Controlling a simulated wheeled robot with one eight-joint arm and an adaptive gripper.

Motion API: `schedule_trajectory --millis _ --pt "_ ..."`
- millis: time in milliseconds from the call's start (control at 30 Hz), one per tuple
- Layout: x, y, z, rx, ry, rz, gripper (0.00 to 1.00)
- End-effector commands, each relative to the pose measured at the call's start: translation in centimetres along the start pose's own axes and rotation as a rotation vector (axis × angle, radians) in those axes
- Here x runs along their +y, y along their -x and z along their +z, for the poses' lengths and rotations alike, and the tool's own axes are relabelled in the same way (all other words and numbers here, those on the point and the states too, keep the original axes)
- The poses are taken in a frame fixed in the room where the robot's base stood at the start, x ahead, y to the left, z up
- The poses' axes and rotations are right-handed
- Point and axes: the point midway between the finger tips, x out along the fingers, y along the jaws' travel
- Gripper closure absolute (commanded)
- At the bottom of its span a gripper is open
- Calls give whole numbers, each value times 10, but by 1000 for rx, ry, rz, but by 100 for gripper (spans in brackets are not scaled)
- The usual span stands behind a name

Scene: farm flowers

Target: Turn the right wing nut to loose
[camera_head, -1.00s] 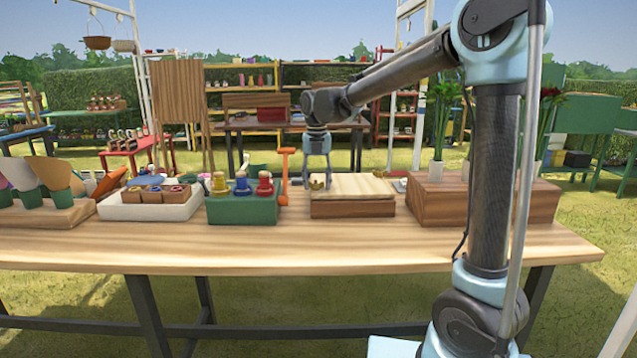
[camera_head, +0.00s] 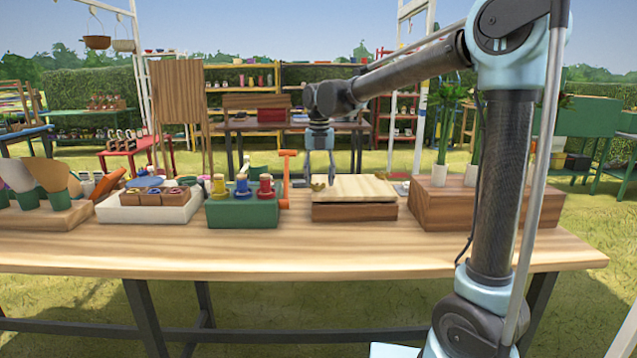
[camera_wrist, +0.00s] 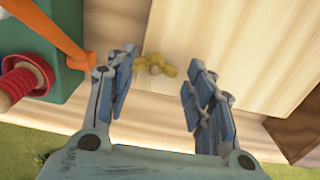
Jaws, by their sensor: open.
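The wooden press (camera_head: 355,211) has a pale top board (camera_head: 352,186) and stands on the table. A brass-yellow wing nut (camera_head: 318,187) is at the board's left edge. In the wrist view the same wing nut (camera_wrist: 154,68) has its wings spread roughly left to right. A second small yellowish spot (camera_head: 381,175) near the board's far right corner looks like another wing nut, but it is too small to be sure. My gripper (camera_head: 319,176) is open, just above the left-edge nut. In the wrist view its blue fingers (camera_wrist: 160,75) stand apart, on either side of the nut.
A green rack of colored spools (camera_head: 243,211) and an orange-handled tool (camera_head: 286,175) stand close left of the press. A wooden planter box (camera_head: 485,205) is close on the right. The table front (camera_head: 300,250) is clear.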

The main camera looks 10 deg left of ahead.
Motion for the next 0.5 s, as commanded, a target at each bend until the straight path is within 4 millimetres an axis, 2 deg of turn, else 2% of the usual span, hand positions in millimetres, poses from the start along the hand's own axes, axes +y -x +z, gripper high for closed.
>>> schedule_trajectory --millis 33,167,200,300,500 --pt "5 88 8 13 1 -1 35" --pt "5 88 8 13 1 -1 35" --pt "3 16 -16 -5 1 -3 35" --pt "2 16 -14 -6 2 -3 35" --pt "0 16 1 4 0 0 35"
